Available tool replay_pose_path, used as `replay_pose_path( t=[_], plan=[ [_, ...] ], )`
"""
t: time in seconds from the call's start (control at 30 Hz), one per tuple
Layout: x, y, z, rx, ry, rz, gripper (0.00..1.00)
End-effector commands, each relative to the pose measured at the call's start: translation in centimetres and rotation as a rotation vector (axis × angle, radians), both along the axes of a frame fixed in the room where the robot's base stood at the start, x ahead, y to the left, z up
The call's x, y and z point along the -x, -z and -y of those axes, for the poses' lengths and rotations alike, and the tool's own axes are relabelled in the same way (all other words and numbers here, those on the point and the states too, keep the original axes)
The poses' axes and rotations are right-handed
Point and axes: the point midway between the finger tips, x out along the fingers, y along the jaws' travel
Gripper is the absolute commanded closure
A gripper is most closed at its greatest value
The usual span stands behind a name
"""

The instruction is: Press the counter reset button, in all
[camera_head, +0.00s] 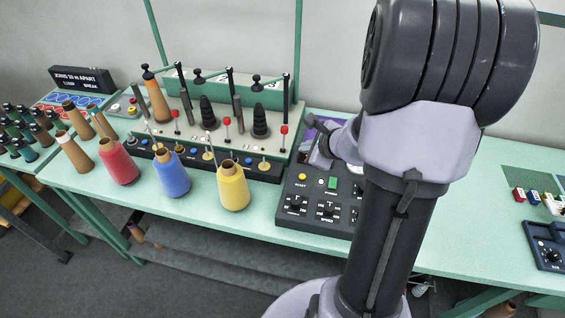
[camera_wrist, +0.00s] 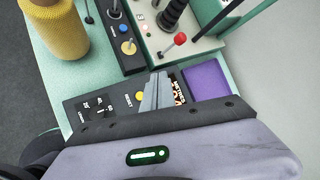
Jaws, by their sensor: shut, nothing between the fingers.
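The dark control panel (camera_head: 284,207) lies on the bench, partly hidden behind my arm. Its yellow button (camera_head: 302,177), marked RESET, sits left of a green button (camera_head: 332,182). In the wrist view the yellow button (camera_wrist: 141,98) shows just left of my gripper (camera_wrist: 158,75). My gripper's grey fingers are shut and empty, over the panel (camera_wrist: 72,104). Whether the fingertips touch the panel cannot be told. A display with orange marks (camera_wrist: 178,88) is partly covered by the fingers. In the head view my gripper (camera_head: 319,160) is above the panel's far part.
Yellow (camera_head: 233,186), blue (camera_head: 171,174) and red (camera_head: 118,162) thread cones stand left of the panel. The winding machine (camera_head: 246,136) with upright posts is behind them. A purple pad (camera_wrist: 207,83) lies beside the display. Bare bench (camera_head: 460,220) is right of my arm.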

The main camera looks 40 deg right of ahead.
Motion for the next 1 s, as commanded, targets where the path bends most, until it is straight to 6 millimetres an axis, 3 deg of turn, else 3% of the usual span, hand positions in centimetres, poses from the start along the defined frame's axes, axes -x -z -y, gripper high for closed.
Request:
replay_pose_path(
  t=[0.37, 1.0],
  plan=[
    [-0.1, 0.6, -0.1, 0.001, -0.004, 0.001, 1.0],
    [-0.1, 8.7, -0.1, 0.002, -0.005, 0.002, 1.0]
  ],
)
